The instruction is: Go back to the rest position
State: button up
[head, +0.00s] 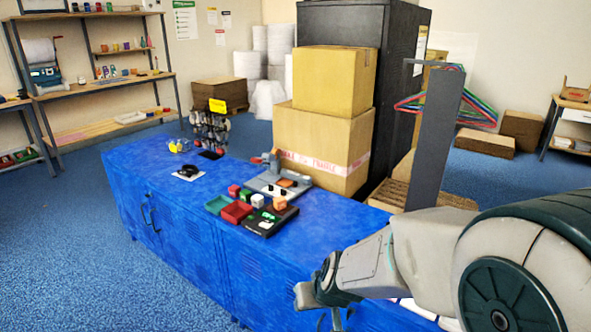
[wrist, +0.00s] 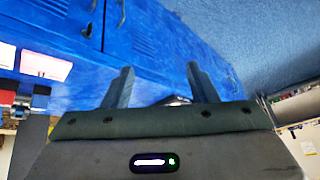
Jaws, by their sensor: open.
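My gripper (wrist: 160,85) is open and empty in the wrist view, its two fingers apart with the blue cabinet front beyond them. In the head view my arm reaches in from the lower right, over the near right end of the blue cabinet (head: 180,225). The wrist end is low at the cabinet's front edge. The fingertips are mostly hidden or too small to make out there.
On the cabinet top are a red tray (head: 236,211), a green tray (head: 218,204), small blocks and a black board (head: 262,222). Two stacked cartons (head: 330,140) stand behind, beside a dark cabinet (head: 345,22). A grey post (head: 434,140) rises near my arm. Blue floor at left is clear.

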jog(key=s+d+r+m+g+h+p, duration=0.2)
jog(key=s+d+r+p, duration=0.1)
jog(key=s+d+r, duration=0.8)
jog(key=s+r, duration=0.2)
jog(key=s, duration=0.1)
jog(key=shift+m+p, duration=0.3)
jog(key=shift+p, duration=0.1)
